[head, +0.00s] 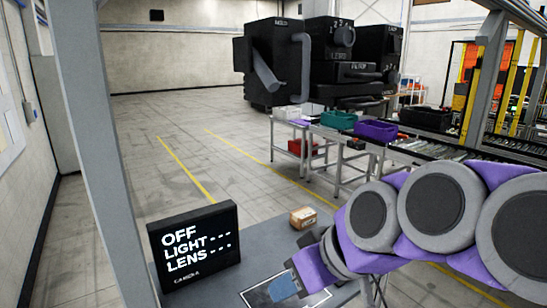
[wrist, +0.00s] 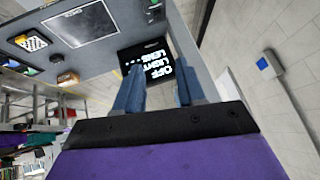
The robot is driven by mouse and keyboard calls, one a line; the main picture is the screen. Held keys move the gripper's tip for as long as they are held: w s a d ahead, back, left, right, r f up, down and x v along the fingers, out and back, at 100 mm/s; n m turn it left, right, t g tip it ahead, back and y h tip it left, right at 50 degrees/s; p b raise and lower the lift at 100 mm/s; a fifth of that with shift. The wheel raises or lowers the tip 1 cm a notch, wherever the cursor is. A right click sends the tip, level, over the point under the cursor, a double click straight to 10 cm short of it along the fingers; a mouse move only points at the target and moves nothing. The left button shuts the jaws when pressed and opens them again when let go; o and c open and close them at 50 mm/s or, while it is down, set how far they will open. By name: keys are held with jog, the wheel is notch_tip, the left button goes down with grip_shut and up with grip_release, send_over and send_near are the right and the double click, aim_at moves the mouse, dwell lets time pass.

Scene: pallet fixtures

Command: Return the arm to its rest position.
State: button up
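My arm, purple with grey round joints, reaches in from the right in the head view and bends down toward the grey table (head: 262,245). My gripper (wrist: 160,70) shows two blue fingers standing apart in the wrist view, with nothing seen held between them. In the head view, blue finger parts (head: 280,288) show over a pale-framed panel on the table. A black display (head: 195,246) reading OFF, LIGHT, LENS stands left of the gripper. It also shows beyond the fingers in the wrist view (wrist: 146,62).
A small cardboard box (head: 303,217) sits at the table's back edge. A grey post (head: 98,140) rises at left. Behind are a bench with a teal bin (head: 339,120) and purple bin (head: 376,130), a conveyor, and large black machines (head: 275,60). Floor at left is clear.

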jog(key=s+d+f+m+g+h+b, duration=0.1)
jog(key=s+d+f+m+g+h, duration=0.2)
jog(key=s+f, duration=0.6)
jog(key=s+d+f+m+g+h+b, duration=0.1)
jog(key=s+d+f+m+g+h, duration=0.1)
jog(key=s+d+f, duration=0.6)
notch_tip(320, 180, down, 7)
jog(key=shift+s+f+m+g+h, duration=0.1)
jog(key=shift+s+m+g+h, duration=0.35)
jog(key=shift+s+m, duration=0.4)
jog(key=shift+w+d, duration=0.1)
jog(key=shift+w, duration=0.05)
